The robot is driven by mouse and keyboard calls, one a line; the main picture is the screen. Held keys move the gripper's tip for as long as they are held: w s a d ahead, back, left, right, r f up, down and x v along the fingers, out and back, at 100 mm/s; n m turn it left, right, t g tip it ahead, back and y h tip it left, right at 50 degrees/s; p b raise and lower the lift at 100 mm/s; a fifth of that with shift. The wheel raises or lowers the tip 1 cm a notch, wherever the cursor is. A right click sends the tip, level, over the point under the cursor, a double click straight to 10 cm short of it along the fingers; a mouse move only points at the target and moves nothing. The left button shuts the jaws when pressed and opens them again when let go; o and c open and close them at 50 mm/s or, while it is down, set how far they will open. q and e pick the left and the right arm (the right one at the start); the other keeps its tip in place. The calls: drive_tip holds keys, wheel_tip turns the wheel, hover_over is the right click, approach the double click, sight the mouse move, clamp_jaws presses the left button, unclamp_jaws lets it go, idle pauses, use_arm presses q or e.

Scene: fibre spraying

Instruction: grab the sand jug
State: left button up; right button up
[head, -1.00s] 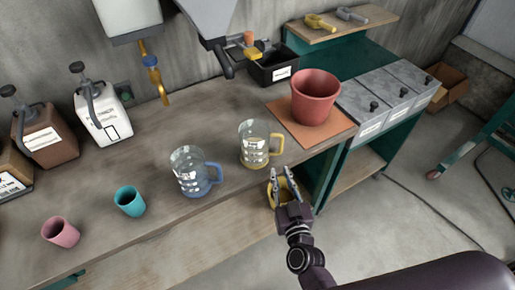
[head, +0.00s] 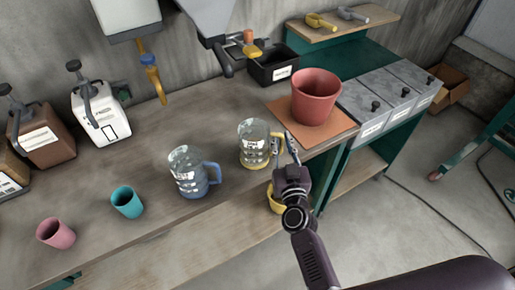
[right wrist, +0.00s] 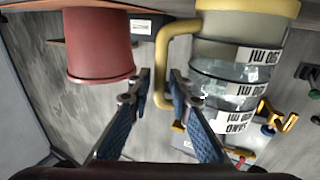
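The sand jug (head: 254,147) is a clear jug with a yellow handle and yellow base, upright near the bench's front edge. My right gripper (head: 285,147) is at the handle side of the jug. In the right wrist view its fingers are apart, with the yellow handle (right wrist: 162,65) between the fingertips. I cannot tell whether either finger touches it. My left gripper is not in view.
A blue-handled jug (head: 187,174) stands left of the sand jug. A red pot (head: 315,98) on an orange mat (head: 333,133) is close behind my right gripper. Teal (head: 127,203) and pink (head: 55,234) cups stand at left. A yellow container (head: 275,200) is below the bench edge.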

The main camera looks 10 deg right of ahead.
drive_tip(key=shift+c, duration=0.5)
clamp_jaws()
drive_tip(key=shift+w+r, duration=0.1)
drive_tip(key=shift+r, duration=0.05)
drive_tip(key=shift+r, duration=0.1)
